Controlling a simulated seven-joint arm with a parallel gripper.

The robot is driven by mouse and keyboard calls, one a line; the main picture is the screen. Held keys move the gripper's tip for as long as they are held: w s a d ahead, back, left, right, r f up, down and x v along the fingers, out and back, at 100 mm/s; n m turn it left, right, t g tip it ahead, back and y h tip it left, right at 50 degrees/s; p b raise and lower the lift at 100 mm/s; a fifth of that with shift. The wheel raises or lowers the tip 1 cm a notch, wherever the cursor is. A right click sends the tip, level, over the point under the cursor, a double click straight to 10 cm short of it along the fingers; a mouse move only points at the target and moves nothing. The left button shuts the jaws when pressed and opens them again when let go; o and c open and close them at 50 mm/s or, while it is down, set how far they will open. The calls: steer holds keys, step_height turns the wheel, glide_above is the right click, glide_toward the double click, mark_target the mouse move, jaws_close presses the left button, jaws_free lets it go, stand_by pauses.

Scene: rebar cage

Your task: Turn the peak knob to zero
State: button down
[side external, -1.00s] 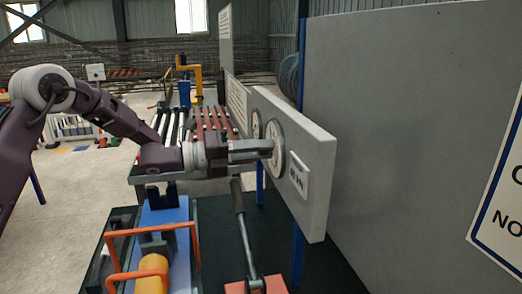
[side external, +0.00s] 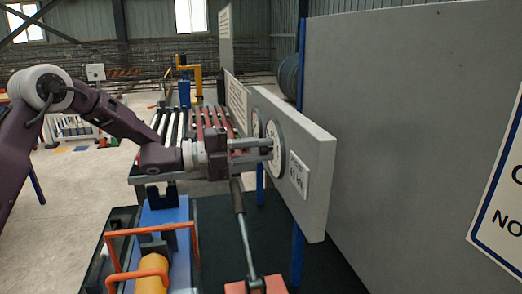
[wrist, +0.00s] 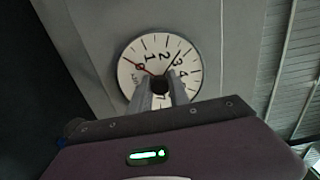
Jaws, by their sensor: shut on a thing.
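The round white dial (side external: 278,150) is on the front of a grey upright panel. In the wrist view the dial (wrist: 132,72) shows figures 1 to 4 along its top. A thin red needle (wrist: 138,66) points to upper left, beside the 1. A black needle (wrist: 174,60) points to upper right, near the 3. The dark peak knob (wrist: 160,86) is at the dial's centre, partly hidden by my fingers. My gripper (side external: 265,148) is shut on the knob, one finger on each side; it also shows in the wrist view (wrist: 160,90).
A second dial (side external: 257,124) is behind on the same panel (side external: 318,170). A small white label (side external: 299,175) is beside the near dial. A long lever (side external: 245,235) and an orange tube frame (side external: 140,272) stand below the arm. A large grey wall (side external: 410,120) fills the right.

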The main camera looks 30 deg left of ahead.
steer(key=n, duration=0.4)
steer(key=shift+n, duration=0.3)
steer(key=n, duration=0.4)
steer(key=shift+n, duration=0.3)
steer(key=n, duration=0.4)
steer(key=shift+f, duration=0.1)
steer(key=shift+n, duration=2.3)
steer(key=c, duration=1.2)
jaws_free()
steer(key=shift+c, duration=0.2)
